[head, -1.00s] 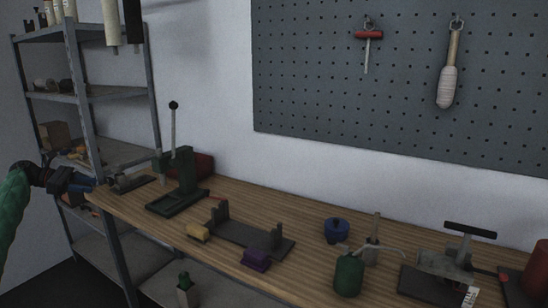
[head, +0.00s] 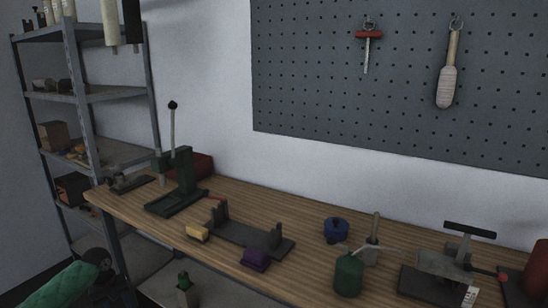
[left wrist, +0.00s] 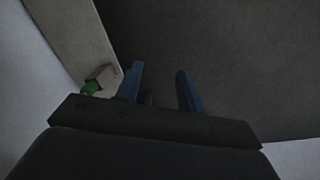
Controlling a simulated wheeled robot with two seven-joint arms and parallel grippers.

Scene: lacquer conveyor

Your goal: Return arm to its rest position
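My left arm shows in green at the lower left of the head view, low beside the shelf and the bench's left end. Its gripper fingers are hidden or out of frame there. In the left wrist view my left gripper (left wrist: 160,88) has two blue fingers apart with nothing between them, over dark floor. My right gripper is in neither view.
The wooden bench (head: 300,262) carries a green lever press (head: 178,185), a dark fixture (head: 245,238), yellow (head: 197,233) and purple (head: 255,258) blocks, and a green oil can (head: 348,272).

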